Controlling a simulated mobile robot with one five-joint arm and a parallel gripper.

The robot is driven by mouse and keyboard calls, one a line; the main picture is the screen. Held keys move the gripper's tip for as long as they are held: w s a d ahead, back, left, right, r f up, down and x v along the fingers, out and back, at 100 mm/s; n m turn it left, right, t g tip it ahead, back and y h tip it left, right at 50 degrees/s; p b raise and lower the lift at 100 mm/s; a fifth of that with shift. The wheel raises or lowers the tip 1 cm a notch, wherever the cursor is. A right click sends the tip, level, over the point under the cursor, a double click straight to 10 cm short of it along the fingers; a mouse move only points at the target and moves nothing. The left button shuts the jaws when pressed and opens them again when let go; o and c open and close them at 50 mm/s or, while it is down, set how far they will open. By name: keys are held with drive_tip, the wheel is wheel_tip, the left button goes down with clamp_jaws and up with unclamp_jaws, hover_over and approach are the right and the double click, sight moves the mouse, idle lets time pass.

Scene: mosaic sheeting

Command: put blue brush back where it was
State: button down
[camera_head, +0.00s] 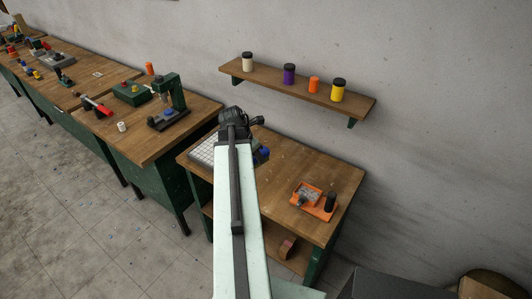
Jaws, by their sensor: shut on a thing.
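My gripper (240,118) is at the end of my raised pale arm, above the back left of the near wooden workbench (283,170). It is shut, and its fingertips and most of what it holds are hidden behind its own dark body. I take the held thing to be the blue brush, but cannot make out its shape. A small dark thing with a blue top (264,153) shows on the bench just right of my arm, partly hidden; I cannot tell what it is.
A white gridded sheet (204,151) lies at the bench's left. An orange tray (311,204) with a dark bottle (330,202) is at the right. A wall shelf (300,88) holds several jars. A green press (172,103) stands on the left bench. The bench's middle is clear.

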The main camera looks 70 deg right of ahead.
drive_tip(key=d+f+n+t+b, duration=0.1)
drive_tip(key=d+f+n+b, duration=0.1)
drive_tip(key=d+f+b, duration=0.45)
drive_tip(key=shift+n+h, duration=0.3)
drive_tip(key=w+d+f, duration=0.1)
drive_tip(key=d, duration=0.3)
drive_tip(key=w+d+b, duration=0.1)
drive_tip(key=d, duration=0.4)
drive_tip(key=w+d+f, duration=0.1)
drive_tip(key=w+d, duration=0.1)
drive_tip(key=d, duration=0.2)
drive_tip(key=shift+w+d+f+b, duration=0.1)
drive_tip(key=shift+d+f+b, duration=0.25)
drive_tip(key=shift+d, duration=0.05)
wheel_tip(320, 180, down, 4)
drive_tip(key=b, duration=0.4)
drive_tip(key=shift+d, duration=0.15)
drive_tip(key=shift+r, duration=0.25)
drive_tip(key=shift+f, duration=0.15)
drive_tip(key=c, duration=0.9)
unclamp_jaws()
